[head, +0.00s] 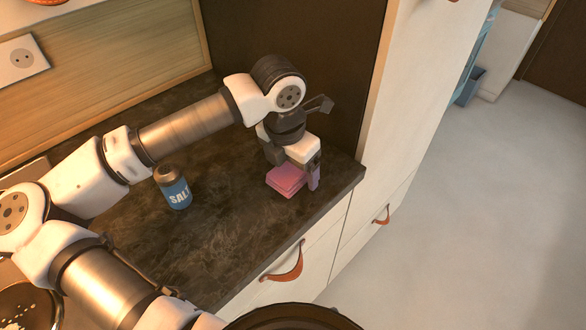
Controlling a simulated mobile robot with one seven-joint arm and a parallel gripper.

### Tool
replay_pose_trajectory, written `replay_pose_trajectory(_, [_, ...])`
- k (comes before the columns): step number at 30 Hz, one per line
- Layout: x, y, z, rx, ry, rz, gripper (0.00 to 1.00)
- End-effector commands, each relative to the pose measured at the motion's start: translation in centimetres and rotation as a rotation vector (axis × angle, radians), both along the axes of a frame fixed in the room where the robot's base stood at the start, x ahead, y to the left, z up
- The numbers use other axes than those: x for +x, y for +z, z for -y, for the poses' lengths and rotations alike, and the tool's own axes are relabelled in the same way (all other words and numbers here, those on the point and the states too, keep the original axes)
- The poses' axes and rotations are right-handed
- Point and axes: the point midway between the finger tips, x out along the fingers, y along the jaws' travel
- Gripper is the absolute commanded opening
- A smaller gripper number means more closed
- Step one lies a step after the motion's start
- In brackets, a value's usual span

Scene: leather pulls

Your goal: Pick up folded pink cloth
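The folded pink cloth (287,181) lies on the dark countertop near its right end, close to the front edge. My gripper (300,180) points down right at the cloth. One finger shows at the cloth's right side, tinted pink; the other finger is hidden behind the gripper body and cloth. The cloth looks as if it rests on the counter. I cannot tell whether the fingers press on it.
A blue salt container (174,188) stands on the dark countertop (235,240), left of the cloth and beneath my arm. A dark panel and a tall white cabinet (420,90) stand close behind and right. Drawers with leather pulls (287,264) are below. Open floor lies right.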

Motion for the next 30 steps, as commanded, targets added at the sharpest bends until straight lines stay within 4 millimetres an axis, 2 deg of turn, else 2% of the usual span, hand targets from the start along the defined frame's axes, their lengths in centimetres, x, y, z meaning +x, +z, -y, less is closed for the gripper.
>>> replay_pose_trajectory(1, [0.0,0.0,0.0,0.000,0.000,0.000,0.77])
replay_pose_trajectory(10, [0.0,0.0,0.0,0.000,0.000,0.000,0.37])
replay_pose_trajectory(22, [0.0,0.7,-0.1,0.001,0.001,0.000,0.37])
replay_pose_trajectory(26, [0.1,2.1,0.0,0.002,0.001,0.002,0.37])
replay_pose_trajectory(30, [0.1,4.8,-0.1,0.003,0.002,0.004,0.37])
